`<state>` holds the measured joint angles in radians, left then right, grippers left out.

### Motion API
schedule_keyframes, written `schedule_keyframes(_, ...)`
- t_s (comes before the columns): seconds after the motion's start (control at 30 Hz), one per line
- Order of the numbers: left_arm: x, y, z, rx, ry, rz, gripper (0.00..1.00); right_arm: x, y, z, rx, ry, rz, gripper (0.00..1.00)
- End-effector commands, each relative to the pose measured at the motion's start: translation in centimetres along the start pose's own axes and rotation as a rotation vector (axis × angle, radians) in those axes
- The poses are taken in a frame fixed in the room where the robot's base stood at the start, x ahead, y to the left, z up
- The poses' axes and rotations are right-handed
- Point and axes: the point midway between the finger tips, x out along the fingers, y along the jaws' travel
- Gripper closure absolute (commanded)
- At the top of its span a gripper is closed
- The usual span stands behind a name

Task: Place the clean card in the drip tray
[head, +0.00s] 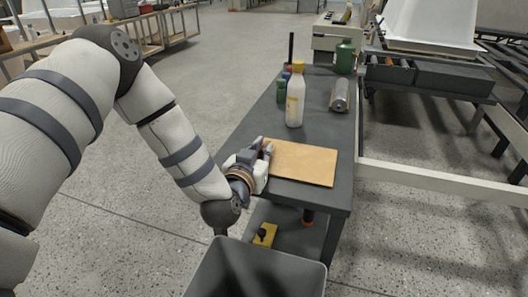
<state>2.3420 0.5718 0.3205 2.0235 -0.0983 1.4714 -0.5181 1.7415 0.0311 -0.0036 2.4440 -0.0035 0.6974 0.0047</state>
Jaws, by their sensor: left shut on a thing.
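A flat tan rectangular sheet (305,163), which looks like the card, is at the near end of a dark grey cart top (315,112). My left gripper (264,151) is at the left end of the sheet and shut on it. The fingers hide the grip, and I cannot tell whether the sheet lies flat on the cart or is slightly raised. I cannot make out a drip tray for certain. My right gripper is out of view.
A white bottle with a yellow cap (295,97) stands just behind the sheet. Green containers (345,57) and a metallic cylinder (340,95) are farther back. An open grey bin (255,270) is in front of the cart. A pale rail (440,182) runs to the right.

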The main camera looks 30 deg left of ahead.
Motion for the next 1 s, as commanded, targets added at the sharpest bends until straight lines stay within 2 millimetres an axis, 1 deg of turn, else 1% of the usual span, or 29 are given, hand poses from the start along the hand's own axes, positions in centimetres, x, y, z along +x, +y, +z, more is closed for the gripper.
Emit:
schedule_keyframes(0.2, 0.0, 0.0, -0.1, -0.001, 0.005, 0.000, 1.00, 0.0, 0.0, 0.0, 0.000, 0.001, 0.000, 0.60)
schedule_keyframes(0.33, 0.1, 0.1, 0.3, 0.000, 0.004, 0.000, 1.00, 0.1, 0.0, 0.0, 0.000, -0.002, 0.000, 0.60)
schedule_keyframes(0.37, 0.1, 0.0, 0.2, -0.001, 0.004, 0.000, 0.82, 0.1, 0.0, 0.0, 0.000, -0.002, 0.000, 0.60)
schedule_keyframes(0.4, 0.1, 0.0, 0.2, -0.001, 0.004, 0.000, 0.73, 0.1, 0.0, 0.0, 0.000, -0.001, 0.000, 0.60)
schedule_keyframes(0.43, 0.1, 0.0, 0.2, -0.001, 0.004, 0.000, 0.69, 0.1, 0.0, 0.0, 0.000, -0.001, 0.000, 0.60)
schedule_keyframes(0.7, 0.1, 0.0, 0.1, -0.001, 0.004, 0.000, 0.69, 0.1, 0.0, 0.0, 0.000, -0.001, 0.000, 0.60)
schedule_keyframes(0.8, -0.2, 0.1, -0.3, -0.002, 0.004, 0.000, 0.69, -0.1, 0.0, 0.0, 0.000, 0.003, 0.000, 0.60)
schedule_keyframes(0.87, -1.1, 0.1, -0.2, -0.001, 0.003, 0.002, 0.69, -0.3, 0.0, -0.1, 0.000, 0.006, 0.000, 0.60)
schedule_keyframes(0.97, -3.2, 0.1, -0.3, -0.001, 0.002, 0.002, 0.69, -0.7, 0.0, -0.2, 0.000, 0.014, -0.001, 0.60)
schedule_keyframes(1.0, -4.2, 0.1, -0.3, 0.000, 0.002, 0.003, 0.69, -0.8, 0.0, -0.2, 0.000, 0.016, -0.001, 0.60)
